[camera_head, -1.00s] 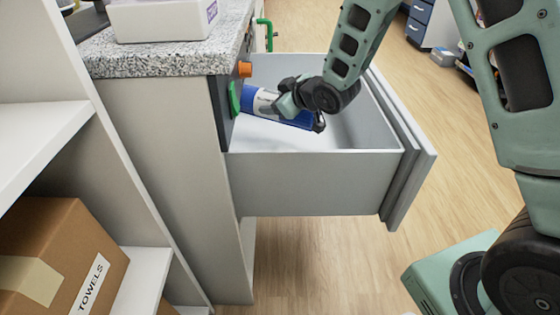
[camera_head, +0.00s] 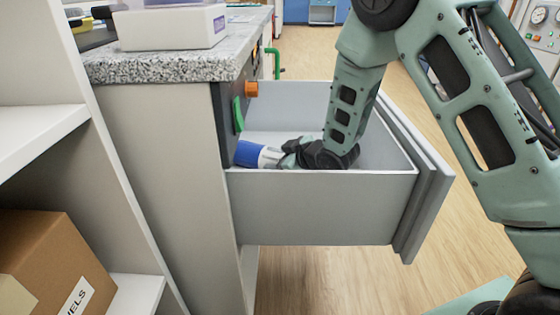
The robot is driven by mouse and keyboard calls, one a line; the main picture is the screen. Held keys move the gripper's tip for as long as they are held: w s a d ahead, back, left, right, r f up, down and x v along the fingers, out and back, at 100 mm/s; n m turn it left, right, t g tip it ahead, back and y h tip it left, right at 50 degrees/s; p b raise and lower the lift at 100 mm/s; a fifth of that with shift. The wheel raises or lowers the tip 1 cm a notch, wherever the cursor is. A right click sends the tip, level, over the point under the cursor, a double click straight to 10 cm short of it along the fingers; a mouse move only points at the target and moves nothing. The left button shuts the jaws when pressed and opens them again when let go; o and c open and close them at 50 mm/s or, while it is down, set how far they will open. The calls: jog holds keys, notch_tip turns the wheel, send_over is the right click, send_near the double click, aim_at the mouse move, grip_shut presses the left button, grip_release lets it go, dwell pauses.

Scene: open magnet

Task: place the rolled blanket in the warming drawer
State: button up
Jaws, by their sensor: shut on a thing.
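The blue rolled blanket (camera_head: 250,154) with a white band lies low inside the open warming drawer (camera_head: 320,205), near its left end by the cabinet. My gripper (camera_head: 284,157) is shut on the blanket and reaches down into the drawer. The drawer's front wall hides the underside of the blanket and part of my gripper, so I cannot tell whether the blanket touches the drawer floor. The drawer is pulled out to the right, and its front panel (camera_head: 420,185) stands at the right.
The cabinet (camera_head: 165,180) has a speckled countertop (camera_head: 160,66) bearing a white box (camera_head: 170,28). A green handle (camera_head: 238,114) and an orange knob (camera_head: 251,89) sit on its face. A shelf with a cardboard box (camera_head: 55,265) stands at the left. Wooden floor (camera_head: 330,280) is clear below the drawer.

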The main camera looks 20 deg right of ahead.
jog(key=o, duration=1.3)
jog(key=shift+s+d+r, duration=0.1)
jog(key=shift+s+r, duration=0.1)
jog(key=shift+r, duration=0.1)
jog(key=p+v, duration=0.2)
jog(key=v, duration=0.5)
